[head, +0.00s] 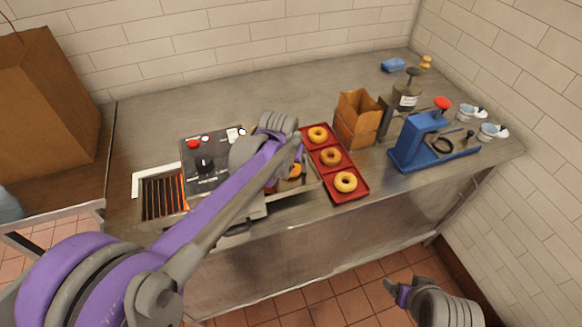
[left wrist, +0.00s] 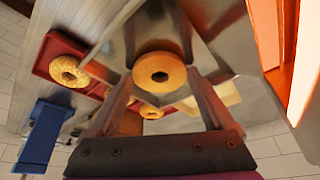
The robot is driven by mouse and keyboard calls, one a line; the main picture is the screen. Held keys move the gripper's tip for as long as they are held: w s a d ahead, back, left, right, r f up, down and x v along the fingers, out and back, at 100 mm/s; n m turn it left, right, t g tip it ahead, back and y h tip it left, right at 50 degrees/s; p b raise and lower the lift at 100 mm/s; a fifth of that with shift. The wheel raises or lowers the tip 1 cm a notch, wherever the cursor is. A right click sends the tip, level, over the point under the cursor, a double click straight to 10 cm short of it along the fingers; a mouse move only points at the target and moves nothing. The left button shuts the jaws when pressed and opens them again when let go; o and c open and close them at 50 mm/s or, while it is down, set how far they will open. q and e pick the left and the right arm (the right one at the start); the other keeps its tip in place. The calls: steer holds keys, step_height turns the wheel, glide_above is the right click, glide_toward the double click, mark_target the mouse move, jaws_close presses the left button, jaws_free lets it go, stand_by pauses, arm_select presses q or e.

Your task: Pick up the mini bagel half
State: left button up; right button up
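A red tray (head: 333,172) with several whole bagels stands just right of my left gripper. A paper bag (head: 357,118) and a blue slicer-like device (head: 425,138) stand farther right. Glowing heating bars (head: 163,197) are at the toaster's left.

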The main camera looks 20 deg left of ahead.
arm_select(q)
steer(key=c, duration=0.5)
step_height(320, 180, up, 10)
steer(key=shift+r, duration=0.1)
arm_select(e)
steer(key=shift+w+r, duration=0.15)
steer(key=shift+r, duration=0.25)
arm_select(q)
steer(key=shift+a, duration=0.1)
